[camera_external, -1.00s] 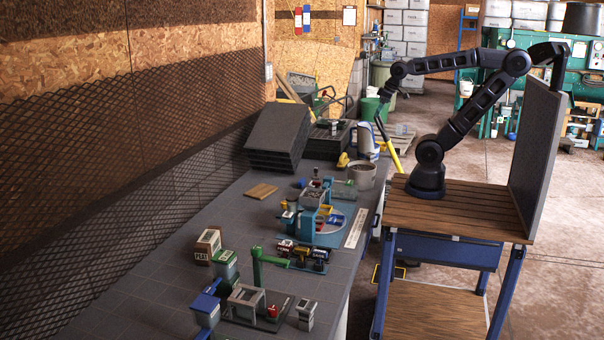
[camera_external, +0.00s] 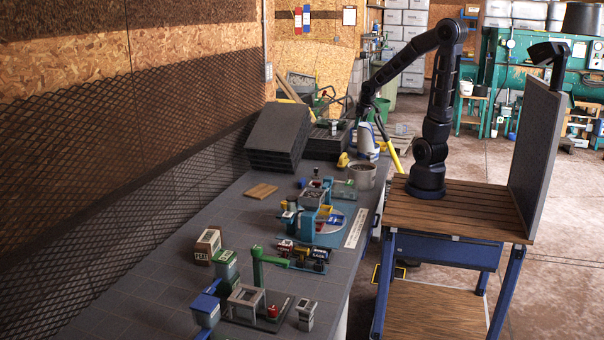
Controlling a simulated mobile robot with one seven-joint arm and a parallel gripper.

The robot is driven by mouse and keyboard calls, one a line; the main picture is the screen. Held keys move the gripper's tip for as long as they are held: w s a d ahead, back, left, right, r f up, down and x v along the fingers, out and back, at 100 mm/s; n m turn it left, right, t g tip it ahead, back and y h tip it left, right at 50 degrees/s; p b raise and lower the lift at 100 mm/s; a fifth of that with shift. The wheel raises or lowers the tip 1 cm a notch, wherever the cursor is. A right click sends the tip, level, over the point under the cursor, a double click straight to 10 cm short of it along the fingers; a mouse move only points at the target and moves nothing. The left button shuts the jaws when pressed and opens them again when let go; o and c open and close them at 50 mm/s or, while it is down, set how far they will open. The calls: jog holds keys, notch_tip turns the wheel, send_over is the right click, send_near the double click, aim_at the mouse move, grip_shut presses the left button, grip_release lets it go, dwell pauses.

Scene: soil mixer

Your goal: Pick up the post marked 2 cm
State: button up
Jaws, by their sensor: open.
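My gripper (camera_external: 364,118) is open and hangs at the end of the arm, above the far right end of the workbench. It is small and dark here, and I see nothing held in it. No marking of 2 cm is readable in this view, so I cannot tell which thing is that post. A short red piece (camera_external: 272,311) stands on the nearer machine's dark base. My gripper is well apart from both.
The grey workbench (camera_external: 135,290) carries a blue machine (camera_external: 312,222), a green post-like stand (camera_external: 257,268), a PEAT box (camera_external: 207,244), a wooden board (camera_external: 261,191) and a grey bucket (camera_external: 362,174). Dark stacked slabs (camera_external: 277,135) stand at the back. The bench's left side is mostly clear.

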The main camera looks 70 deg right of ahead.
jog(key=s+d+f+m, duration=0.1)
jog(key=d+f+m, duration=0.1)
jog(key=d+f, duration=0.9)
jog(key=m, duration=0.2)
send_near(370, 153)
jog(key=f, duration=0.1)
jog(key=shift+t+y, duration=0.3)
jog(key=shift+s+x, duration=0.15)
jog(key=shift+x, duration=2.6)
jog(key=shift+s+x, duration=0.15)
jog(key=shift+x, duration=2.55)
jog(key=shift+f, duration=0.1)
jog(key=c, duration=1.1)
jog(key=shift+d, duration=0.1)
